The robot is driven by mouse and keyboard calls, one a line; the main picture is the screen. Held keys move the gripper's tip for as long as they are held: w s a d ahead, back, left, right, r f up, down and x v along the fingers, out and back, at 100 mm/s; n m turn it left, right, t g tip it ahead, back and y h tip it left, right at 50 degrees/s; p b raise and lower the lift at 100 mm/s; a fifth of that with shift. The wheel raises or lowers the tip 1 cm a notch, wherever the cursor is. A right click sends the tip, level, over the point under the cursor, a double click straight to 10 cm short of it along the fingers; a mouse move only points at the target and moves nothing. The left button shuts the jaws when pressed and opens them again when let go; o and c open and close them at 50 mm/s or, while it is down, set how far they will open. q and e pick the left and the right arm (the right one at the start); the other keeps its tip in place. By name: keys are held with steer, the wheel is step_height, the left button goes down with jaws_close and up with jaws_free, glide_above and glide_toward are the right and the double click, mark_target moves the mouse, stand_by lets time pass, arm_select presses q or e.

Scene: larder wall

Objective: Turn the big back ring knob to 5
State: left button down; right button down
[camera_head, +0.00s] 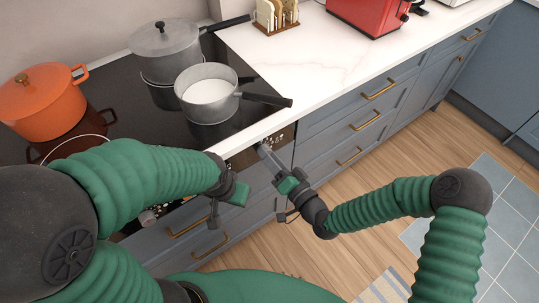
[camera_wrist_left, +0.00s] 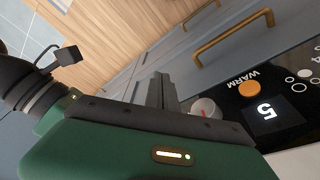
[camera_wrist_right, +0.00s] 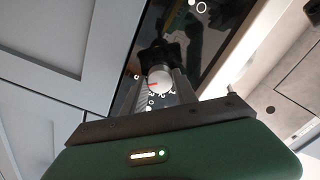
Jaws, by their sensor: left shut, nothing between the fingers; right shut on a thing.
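In the right wrist view a pale round knob (camera_wrist_right: 159,80) with a red pointer line sits on the dark control panel, with printed numbers beside it. My right gripper (camera_wrist_right: 158,95) is shut on this knob, one finger on each side. In the head view my right gripper (camera_head: 264,150) reaches the cooktop's front panel (camera_head: 281,138). My left gripper (camera_wrist_left: 163,90) is shut and empty, close to another pale knob (camera_wrist_left: 206,110) with a red mark. A lit display (camera_wrist_left: 265,112) shows 5. Which ring each knob serves is too small to read.
On the black cooktop (camera_head: 108,80) stand an orange pot (camera_head: 42,105), a grey lidded pot (camera_head: 165,40) and a saucepan (camera_head: 205,92) with white contents, its handle over the counter. Blue drawers with brass handles (camera_head: 378,89) are below. The wooden floor (camera_head: 385,165) is mostly clear.

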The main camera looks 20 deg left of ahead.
steer(key=shift+d+f+m, duration=0.1)
steer(key=shift+f+m, duration=0.15)
steer(key=shift+m, duration=0.75)
steer(key=c, duration=1.3)
jaws_free()
steer(key=o, duration=0.3)
steer(key=shift+r, duration=0.1)
steer(key=shift+o, duration=0.2)
steer(key=shift+r, duration=0.1)
